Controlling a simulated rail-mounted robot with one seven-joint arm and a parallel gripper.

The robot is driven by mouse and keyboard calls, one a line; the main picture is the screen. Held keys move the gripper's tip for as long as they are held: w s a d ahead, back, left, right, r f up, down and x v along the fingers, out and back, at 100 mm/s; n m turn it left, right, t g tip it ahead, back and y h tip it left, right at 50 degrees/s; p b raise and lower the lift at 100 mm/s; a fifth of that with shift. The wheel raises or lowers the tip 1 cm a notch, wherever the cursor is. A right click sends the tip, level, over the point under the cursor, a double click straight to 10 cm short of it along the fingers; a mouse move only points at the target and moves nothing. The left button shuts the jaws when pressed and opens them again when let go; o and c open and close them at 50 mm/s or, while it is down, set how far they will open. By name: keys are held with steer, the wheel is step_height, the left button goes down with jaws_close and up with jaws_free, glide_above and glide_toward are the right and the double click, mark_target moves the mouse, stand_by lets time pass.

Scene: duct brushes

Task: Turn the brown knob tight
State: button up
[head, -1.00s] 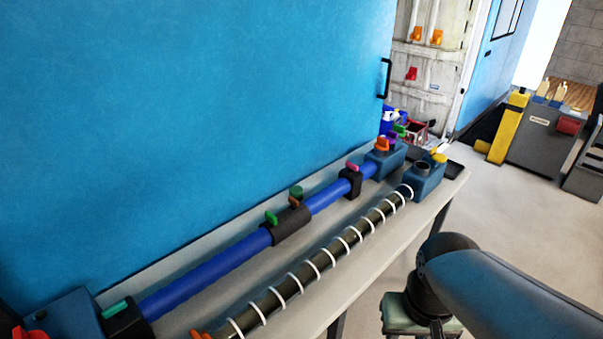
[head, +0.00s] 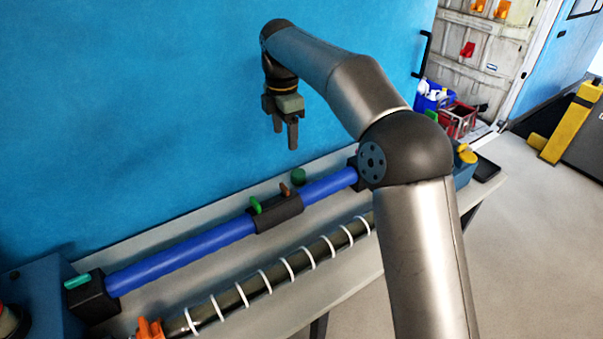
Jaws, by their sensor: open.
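The brown knob (head: 285,190) is a small upright piece on the black clamp block (head: 277,213). This block sits around the blue tube (head: 185,251). A green knob (head: 255,205) stands to its left on the same block. My gripper (head: 286,147) hangs above the bench, fingers pointing down, in front of the blue wall. It is open and empty, higher in the picture than the brown knob and apart from it. The knob is in plain view, but its tightness cannot be told.
A dark green round piece (head: 298,176) sits just behind the brown knob. A dark rod with white rings (head: 290,263) runs along the bench front. A teal knob (head: 78,281) and orange piece (head: 150,328) are at left.

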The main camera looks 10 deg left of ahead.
mark_target(284, 187)
steer(key=shift+n, duration=0.5)
steer(key=f, duration=0.6)
steer(key=f+p, duration=0.1)
steer(key=f, duration=0.4)
steer(key=a+f, duration=0.1)
steer(key=f, duration=0.5)
steer(key=shift+w+f, duration=0.35)
steer(key=shift+c, duration=0.3)
steer(key=c, duration=0.9)
